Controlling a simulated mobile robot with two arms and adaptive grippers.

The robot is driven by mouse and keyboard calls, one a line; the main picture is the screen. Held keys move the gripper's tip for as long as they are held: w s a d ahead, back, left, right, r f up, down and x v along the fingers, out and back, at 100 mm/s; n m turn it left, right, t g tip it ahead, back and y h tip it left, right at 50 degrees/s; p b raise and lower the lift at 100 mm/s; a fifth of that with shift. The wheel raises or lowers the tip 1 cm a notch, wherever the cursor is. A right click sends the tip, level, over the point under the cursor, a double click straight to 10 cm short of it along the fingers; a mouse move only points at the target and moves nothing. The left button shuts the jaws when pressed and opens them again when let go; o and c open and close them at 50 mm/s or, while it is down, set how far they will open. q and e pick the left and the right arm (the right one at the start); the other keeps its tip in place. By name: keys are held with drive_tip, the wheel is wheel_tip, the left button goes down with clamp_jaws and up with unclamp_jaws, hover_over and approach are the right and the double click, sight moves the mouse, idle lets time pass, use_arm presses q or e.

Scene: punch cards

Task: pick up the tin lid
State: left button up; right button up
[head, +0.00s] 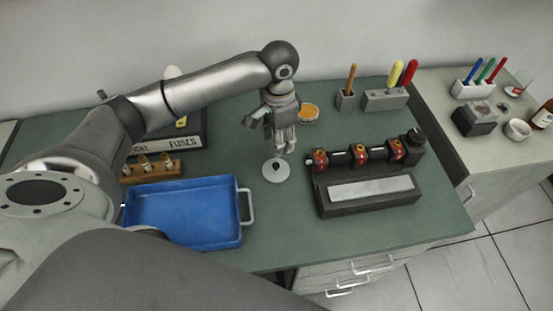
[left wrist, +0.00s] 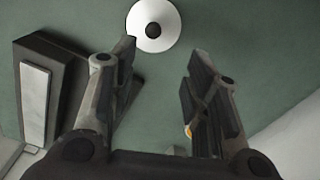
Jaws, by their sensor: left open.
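The tin lid (head: 268,175) is a pale round disc with a small dark knob. It lies flat on the green worktop (head: 265,225) near the middle. It also shows at the top edge of the left wrist view (left wrist: 141,30), ahead of the fingertips. My left gripper (head: 286,148) points down above and slightly behind the lid. It is open, with empty space between its fingers in the left wrist view (left wrist: 164,58). The lid is apart from the fingers. My right gripper is in neither view.
A round tin with orange contents (head: 310,114) stands behind my gripper. A dark rack with orange-red pieces (head: 366,199) is to the right. A blue tray (head: 185,215) is at the left. The worktop in front of the lid is clear.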

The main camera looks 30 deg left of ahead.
sight(276, 164)
use_arm(q)
drive_tip(key=f, duration=0.1)
drive_tip(key=s, duration=0.1)
drive_tip(key=f, duration=0.1)
drive_tip(key=shift+s+d+f, duration=0.15)
drive_tip(key=shift+d+f, duration=0.1)
drive_tip(key=shift+f, duration=0.1)
drive_tip(key=shift+f+p, duration=0.25)
drive_tip(key=shift+p, duration=0.05)
drive_tip(key=f, duration=0.1)
drive_tip(key=f+p, duration=0.1)
drive_tip(key=f, duration=0.1)
drive_tip(key=shift+s+a+f, duration=0.2)
drive_tip(key=shift+s+f, duration=0.05)
drive_tip(key=shift+f, duration=0.1)
drive_tip(key=shift+f+p, duration=0.3)
drive_tip(key=shift+f, duration=0.35)
drive_tip(key=c, duration=0.8)
clamp_jaws()
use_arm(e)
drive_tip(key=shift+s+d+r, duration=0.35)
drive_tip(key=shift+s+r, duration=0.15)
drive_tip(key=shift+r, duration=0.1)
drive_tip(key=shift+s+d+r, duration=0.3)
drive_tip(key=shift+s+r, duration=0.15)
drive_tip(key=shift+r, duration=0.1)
